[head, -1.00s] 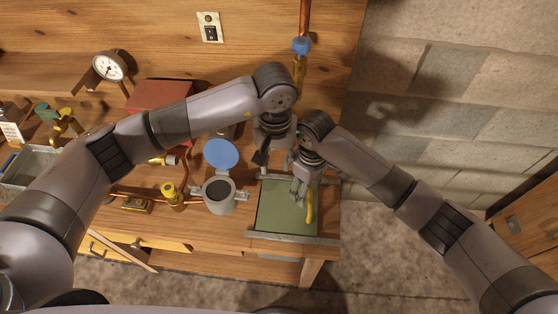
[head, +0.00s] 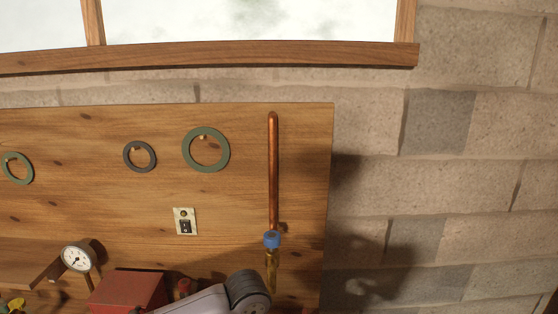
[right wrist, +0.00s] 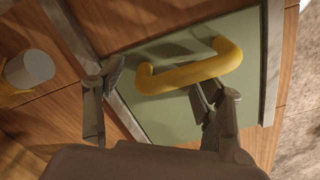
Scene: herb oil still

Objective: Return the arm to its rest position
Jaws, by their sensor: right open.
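My right gripper (right wrist: 158,92) shows in the right wrist view with its two dark fingers spread apart. A yellow curved handle (right wrist: 190,72) on a flat green panel (right wrist: 165,118) lies just beyond the fingertips. The right finger overlaps the handle's lower edge in the picture; I cannot tell whether they touch. In the head view, only a grey joint of my own arm shows at the bottom edge. Neither gripper is in the head view, and my left gripper is in neither view.
The head view shows a wooden board with a copper pipe (head: 273,170), blue fitting (head: 272,240), ring gaskets (head: 206,150), a switch (head: 185,222), a gauge (head: 77,258) and a red box (head: 128,290). A grey cylinder (right wrist: 30,68) stands left of the panel.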

